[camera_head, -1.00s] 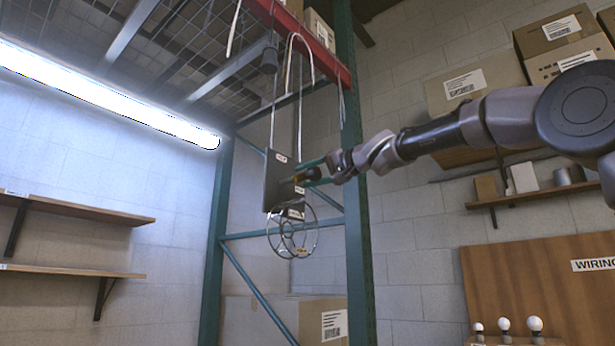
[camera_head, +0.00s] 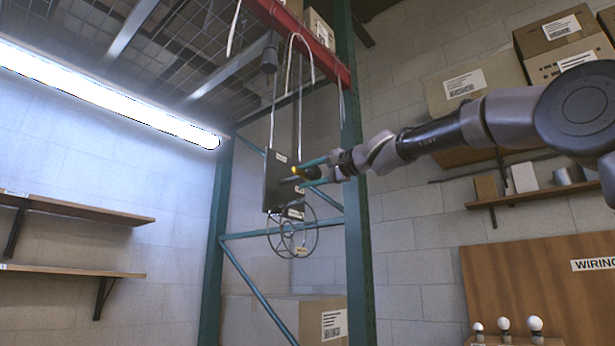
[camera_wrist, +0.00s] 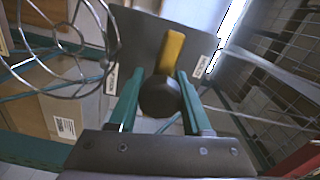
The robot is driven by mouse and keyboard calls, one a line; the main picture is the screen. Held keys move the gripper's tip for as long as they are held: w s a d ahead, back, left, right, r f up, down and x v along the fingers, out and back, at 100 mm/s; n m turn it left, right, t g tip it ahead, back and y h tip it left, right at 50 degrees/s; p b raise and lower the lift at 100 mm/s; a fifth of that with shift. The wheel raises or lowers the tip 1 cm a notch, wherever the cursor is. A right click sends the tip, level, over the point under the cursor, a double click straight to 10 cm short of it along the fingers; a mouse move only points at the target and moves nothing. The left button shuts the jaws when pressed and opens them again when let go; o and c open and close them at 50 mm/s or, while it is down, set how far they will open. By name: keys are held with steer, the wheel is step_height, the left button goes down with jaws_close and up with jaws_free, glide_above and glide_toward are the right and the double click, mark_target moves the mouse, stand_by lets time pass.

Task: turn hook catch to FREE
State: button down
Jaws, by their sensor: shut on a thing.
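The hook catch is a round black knob (camera_wrist: 158,97) with a yellow lever (camera_wrist: 172,48), mounted on a dark flat plate (camera_wrist: 140,35). In the head view the plate (camera_head: 280,180) hangs beneath the overhead rack, with the yellow lever (camera_head: 300,172) at its right side. My gripper (camera_head: 314,172) reaches it from the right. In the wrist view my gripper's teal fingers (camera_wrist: 158,100) stand on both sides of the black knob and are shut on it. White labels (camera_wrist: 201,66) sit near the plate's edges; their words are too small to read.
A round wire cage (camera_head: 292,238) hangs just below the plate. A teal upright post (camera_head: 357,220) stands close behind my gripper. A red beam (camera_head: 315,50) crosses above. Cardboard boxes (camera_head: 325,320) stand below. A lit tube lamp (camera_head: 110,95) is at the left.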

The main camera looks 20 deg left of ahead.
steer(key=shift+c, duration=1.7)
jaws_free()
steer(key=shift+d, duration=0.1)
steer(key=v, duration=1)
steer(key=shift+s+d, duration=0.15)
steer(key=shift+d, duration=0.15)
steer(key=shift+f, duration=0.15)
steer(key=s+d+f+h, duration=0.5)
steer(key=d+f, duration=0.7)
steer(key=f, duration=0.1)
steer(key=s+d+f+m+h, duration=0.1)
steer(key=s+d+f+h, duration=0.3)
steer(key=d+f, duration=0.8)
steer(key=s+d+f+h, duration=0.5)
steer(key=s+d+f, duration=0.1)
steer(key=d+f, duration=0.7)
steer(key=shift+s+f+m+h, duration=0.15)
steer(key=shift+f+m+h, duration=0.2)
steer(key=shift+f, duration=0.65)
